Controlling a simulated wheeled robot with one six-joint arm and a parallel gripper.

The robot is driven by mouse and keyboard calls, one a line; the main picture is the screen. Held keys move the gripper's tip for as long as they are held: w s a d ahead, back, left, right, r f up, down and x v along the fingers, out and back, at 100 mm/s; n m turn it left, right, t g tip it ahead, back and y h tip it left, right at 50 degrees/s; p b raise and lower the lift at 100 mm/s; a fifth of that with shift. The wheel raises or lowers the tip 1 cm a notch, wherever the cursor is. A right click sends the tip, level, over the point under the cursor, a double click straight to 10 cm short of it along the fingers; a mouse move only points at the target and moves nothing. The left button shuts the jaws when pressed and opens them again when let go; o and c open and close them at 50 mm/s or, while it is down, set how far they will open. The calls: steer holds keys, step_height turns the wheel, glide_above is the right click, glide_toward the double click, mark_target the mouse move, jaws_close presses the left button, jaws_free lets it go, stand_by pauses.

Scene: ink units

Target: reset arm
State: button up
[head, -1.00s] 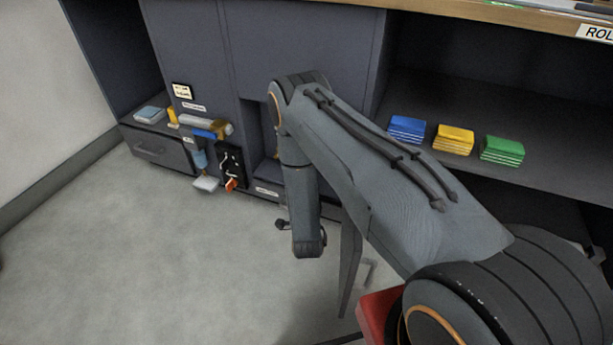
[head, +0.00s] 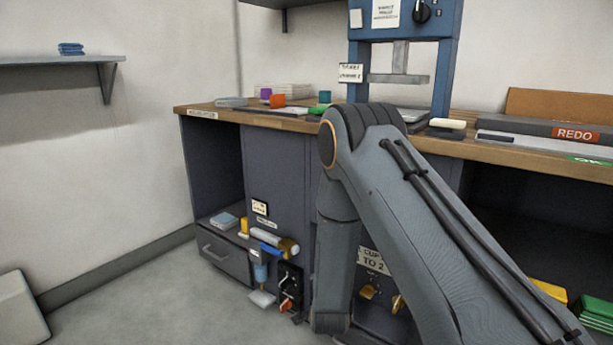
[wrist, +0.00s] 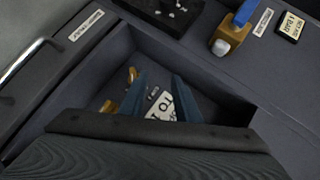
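In the head view my arm rises from the lower right, bends at the elbow above the bench's edge and hangs down in front of the cabinet. My gripper is hidden there.
A wooden bench top (head: 450,146) carries a blue press (head: 405,50) and grey binders (head: 545,132). Below, a drawer (head: 226,256), a white cylinder (head: 268,238) and a black switch panel (head: 289,282) stand left of my arm. A wall shelf (head: 55,62) hangs there.

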steer(key=s+a+r+n+g+y, duration=0.3)
steer(key=s+a+r+n+g, duration=0.3)
steer(key=s+a+r+n, duration=0.7)
steer(key=s+d+r+n+g, duration=0.2)
steer(key=s+r, duration=0.2)
steer(key=s, duration=0.6)
steer(key=s+d+r+n+g+h, duration=0.1)
steer(key=s+d+r+n+g, duration=0.2)
steer(key=s, duration=0.8)
steer(key=s+d+r+n+g, duration=0.15)
steer(key=s+r, duration=0.35)
steer(key=s, duration=0.5)
steer(key=d+r+m+h+p, duration=0.1)
steer(key=d+r+m+p, duration=0.1)
steer(key=d+r+p, duration=0.8)
steer(key=s+d+r+m+h+p, duration=0.1)
steer(key=d+r+m+p, duration=0.2)
steer(key=d+r+p, duration=0.7)
step_height(320, 180, up, 6)
steer(key=p, duration=1.2)
steer(key=shift+d, duration=0.2)
